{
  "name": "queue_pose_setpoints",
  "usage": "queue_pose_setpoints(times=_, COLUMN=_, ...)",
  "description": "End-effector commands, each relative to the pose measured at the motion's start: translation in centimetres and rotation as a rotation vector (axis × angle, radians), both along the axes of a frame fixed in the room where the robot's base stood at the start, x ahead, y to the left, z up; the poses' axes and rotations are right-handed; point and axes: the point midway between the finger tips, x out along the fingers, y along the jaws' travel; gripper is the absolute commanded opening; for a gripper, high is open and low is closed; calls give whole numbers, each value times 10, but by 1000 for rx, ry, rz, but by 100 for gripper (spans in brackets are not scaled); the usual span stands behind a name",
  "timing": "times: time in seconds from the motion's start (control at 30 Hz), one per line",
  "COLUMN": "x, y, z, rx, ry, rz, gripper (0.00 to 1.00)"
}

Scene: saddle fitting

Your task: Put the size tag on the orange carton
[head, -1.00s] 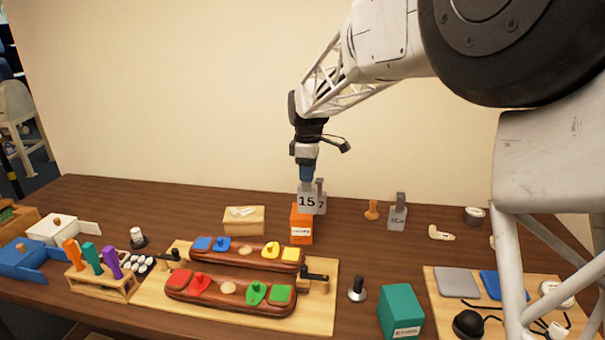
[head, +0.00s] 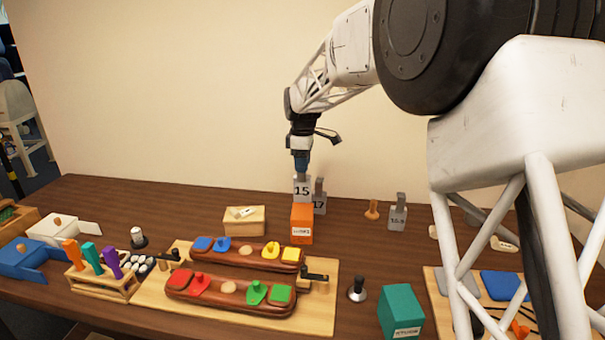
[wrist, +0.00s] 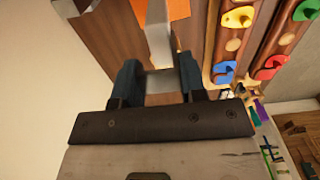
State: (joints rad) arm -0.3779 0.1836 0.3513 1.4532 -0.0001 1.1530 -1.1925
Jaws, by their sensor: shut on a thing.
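My gripper (head: 301,168) is shut on a grey size tag marked 15 (head: 302,190). In the head view the tag is upright, its lower edge meeting the top of the orange carton (head: 302,226). I cannot tell whether it touches the carton or is in the air. The carton stands on the table with a white label on its front. In the wrist view the grey tag (wrist: 160,82) sits between my two fingers, and part of the orange carton (wrist: 180,9) shows past it.
A grey tag marked 17 (head: 319,198) stands just right of and behind the carton. Another grey tag (head: 398,214) and an orange peg (head: 372,210) stand further right. A wooden box (head: 244,220) is at left. The saddle board (head: 318,313) lies in front.

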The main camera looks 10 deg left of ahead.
Motion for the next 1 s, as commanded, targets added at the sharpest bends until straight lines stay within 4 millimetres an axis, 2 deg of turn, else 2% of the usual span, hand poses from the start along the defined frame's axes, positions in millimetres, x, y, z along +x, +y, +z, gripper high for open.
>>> queue_pose_setpoints(times=0.17, x=0, y=0, z=-7, rx=-1, ry=2, rz=0, gripper=1)
queue_pose_setpoints(times=0.43, x=0, y=0, z=-33, rx=-1, ry=2, rz=0, gripper=1)
queue_pose_setpoints(times=0.93, x=0, y=0, z=-38, rx=0, ry=0, rz=0, gripper=1)
queue_pose_setpoints(times=0.97, x=0, y=0, z=-38, rx=0, ry=0, rz=0, gripper=41)
queue_pose_setpoints(times=1.0, x=0, y=0, z=-38, rx=0, ry=0, rz=0, gripper=48)
